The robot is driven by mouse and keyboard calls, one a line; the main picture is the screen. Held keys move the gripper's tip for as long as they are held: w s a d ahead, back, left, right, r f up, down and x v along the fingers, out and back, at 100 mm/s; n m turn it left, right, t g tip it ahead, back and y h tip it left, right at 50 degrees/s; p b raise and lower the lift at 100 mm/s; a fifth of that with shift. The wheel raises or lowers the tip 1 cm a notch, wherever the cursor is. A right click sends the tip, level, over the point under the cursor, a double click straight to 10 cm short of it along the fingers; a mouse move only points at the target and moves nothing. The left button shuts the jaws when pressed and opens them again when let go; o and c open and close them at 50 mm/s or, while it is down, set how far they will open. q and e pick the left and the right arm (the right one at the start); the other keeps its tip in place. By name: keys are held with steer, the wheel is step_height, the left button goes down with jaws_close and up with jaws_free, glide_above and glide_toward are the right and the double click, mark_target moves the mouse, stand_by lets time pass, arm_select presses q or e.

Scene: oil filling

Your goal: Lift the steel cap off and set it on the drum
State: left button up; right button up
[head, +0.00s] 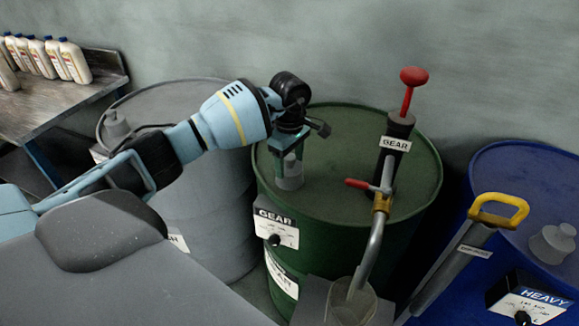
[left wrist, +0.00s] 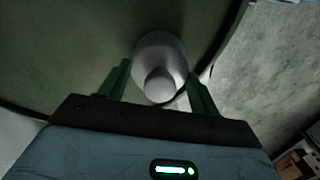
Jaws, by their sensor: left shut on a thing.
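The steel cap (head: 290,181) is a small grey stepped cylinder at the left part of the green drum's top (head: 345,145). My left gripper (head: 290,160) points down from above and is shut on the cap. In the left wrist view the cap (left wrist: 160,62) sits between the two green fingers, over the drum's dark green top. The cap looks upright. I cannot tell whether its underside touches the drum top. My right gripper is not in view.
A pump (head: 397,130) labelled GEAR with a red knob stands on the green drum, its spout bending toward a container (head: 352,302). A grey drum (head: 215,215) stands left, a blue drum (head: 545,170) right. White bottles (head: 74,62) stand on a bench (head: 85,95).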

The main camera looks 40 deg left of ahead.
mark_target(289, 157)
arm_select(q)
steer(key=shift+c, duration=1.1)
steer(key=shift+r, duration=0.2)
steer(key=shift+r, duration=0.25)
steer(key=r, duration=0.2)
steer(key=shift+s+r, duration=0.25)
steer(key=shift+r, duration=0.1)
steer(key=s+d, duration=0.2)
steer(key=s, duration=0.5)
steer(key=s+d+r, duration=0.1)
steer(key=s+d, duration=0.2)
steer(key=s, duration=0.4)
steer(key=shift+s+r, duration=0.2)
steer(key=shift+s, duration=0.1)
steer(key=shift+d, duration=0.1)
